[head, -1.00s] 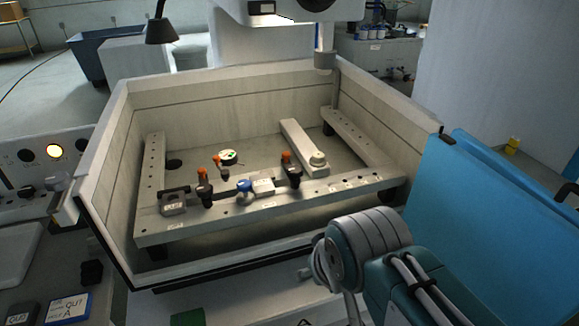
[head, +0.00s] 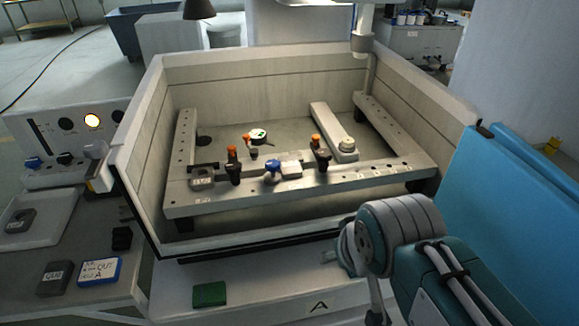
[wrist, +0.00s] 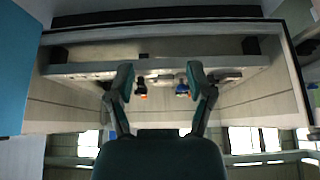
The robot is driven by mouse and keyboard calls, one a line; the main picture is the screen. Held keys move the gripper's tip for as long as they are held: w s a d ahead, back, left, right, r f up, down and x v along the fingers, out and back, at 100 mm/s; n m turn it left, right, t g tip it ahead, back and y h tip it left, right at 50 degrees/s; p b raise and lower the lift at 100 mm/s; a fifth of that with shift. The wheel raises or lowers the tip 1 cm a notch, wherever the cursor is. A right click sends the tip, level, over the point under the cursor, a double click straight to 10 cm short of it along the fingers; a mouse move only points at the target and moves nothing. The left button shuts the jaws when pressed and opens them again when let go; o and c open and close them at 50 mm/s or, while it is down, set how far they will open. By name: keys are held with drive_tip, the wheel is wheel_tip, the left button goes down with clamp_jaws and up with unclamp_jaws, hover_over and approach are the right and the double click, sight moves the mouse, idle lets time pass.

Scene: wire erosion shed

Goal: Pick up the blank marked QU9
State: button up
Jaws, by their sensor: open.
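Several dark grey blanks show in the head view, with pale labels too small to read surely, so I cannot tell which is QU9. One blank (head: 20,222) lies in the pale tray at far left. Another blank (head: 54,278) lies on the bench beside a blue-edged card (head: 99,271). A third dark blank (head: 202,178) sits at the left of the rail frame in the tank. In the wrist view my gripper (wrist: 161,82) is open and empty, its two fingers apart in front of the tank. In the head view its fingers are not clearly visible.
The open tank (head: 150,165) holds a rail frame (head: 240,203) with orange- and blue-topped clamps. A control panel (head: 50,150) stands behind the pale tray (head: 55,232). A green block (head: 209,294) lies in front of the tank. A blue panel (head: 520,200) stands at right.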

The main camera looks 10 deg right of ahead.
drive_tip(key=o, duration=0.4)
drive_tip(key=shift+o, duration=0.2)
drive_tip(key=shift+w+r, duration=0.25)
drive_tip(key=w+r+g, duration=0.1)
drive_tip(key=w+r, duration=0.5)
drive_tip(key=w, duration=0.3)
drive_tip(key=g, duration=0.5)
hover_over(290, 163)
drive_tip(key=f, duration=1.1)
drive_tip(key=shift+w+a, duration=0.15)
drive_tip(key=shift+w, duration=0.2)
drive_tip(key=shift+s+f, duration=0.2)
drive_tip(key=shift+f, duration=1.25)
drive_tip(key=shift+s+f, duration=0.2)
drive_tip(key=shift+f, duration=1.25)
